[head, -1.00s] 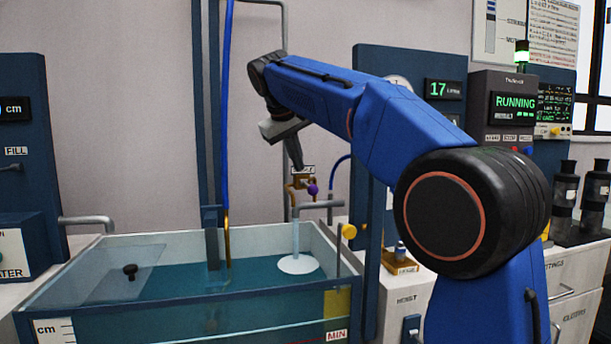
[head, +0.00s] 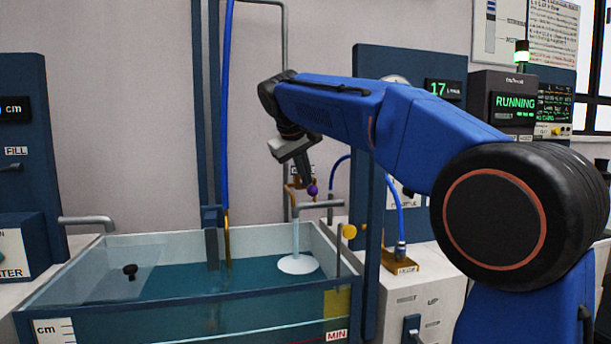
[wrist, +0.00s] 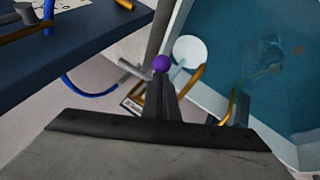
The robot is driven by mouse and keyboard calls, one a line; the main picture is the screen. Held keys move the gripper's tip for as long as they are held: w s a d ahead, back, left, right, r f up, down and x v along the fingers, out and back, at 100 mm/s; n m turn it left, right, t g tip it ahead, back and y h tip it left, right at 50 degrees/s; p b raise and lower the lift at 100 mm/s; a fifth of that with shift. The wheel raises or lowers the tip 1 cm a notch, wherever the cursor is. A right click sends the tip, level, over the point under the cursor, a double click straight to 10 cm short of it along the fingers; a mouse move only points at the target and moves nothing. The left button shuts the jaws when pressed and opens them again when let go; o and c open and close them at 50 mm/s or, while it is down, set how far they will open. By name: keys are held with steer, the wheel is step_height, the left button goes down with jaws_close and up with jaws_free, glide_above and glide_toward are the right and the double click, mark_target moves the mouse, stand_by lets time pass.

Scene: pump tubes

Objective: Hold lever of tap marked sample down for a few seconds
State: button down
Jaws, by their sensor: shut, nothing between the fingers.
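A small brass tap (head: 295,190) with a purple ball on its lever (head: 312,191) stands behind the tank's back right corner. A small label (head: 298,169) above it is mostly covered by my gripper and I cannot read it. My gripper (head: 310,182) is shut and empty, pointing down with its tips at the purple ball. In the wrist view, the purple ball (wrist: 161,63) shows just beyond the shut fingertips (wrist: 160,80). I cannot tell whether the tips touch it. A white label plate (wrist: 131,106) lies left of the fingers.
The water tank (head: 180,313) stands in front of the tap, with a grey spout (head: 320,205) pouring into it. A blue upright panel (head: 372,265), a yellow knob (head: 349,231) and a blue hose (head: 396,205) are close on the right.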

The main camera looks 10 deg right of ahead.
steer(key=shift+s+f+m+t, duration=0.15)
steer(key=shift+f+t, duration=0.4)
steer(key=shift+f, duration=0.35)
steer(key=shift+s+f+m+t, duration=0.1)
steer(key=shift+s+f+t, duration=0.1)
steer(key=shift+f+t, duration=0.6)
steer(key=shift+s+f+m+t, duration=0.15)
steer(key=shift+f+t, duration=0.2)
steer(key=shift+f, duration=0.9)
stand_by(1.7)
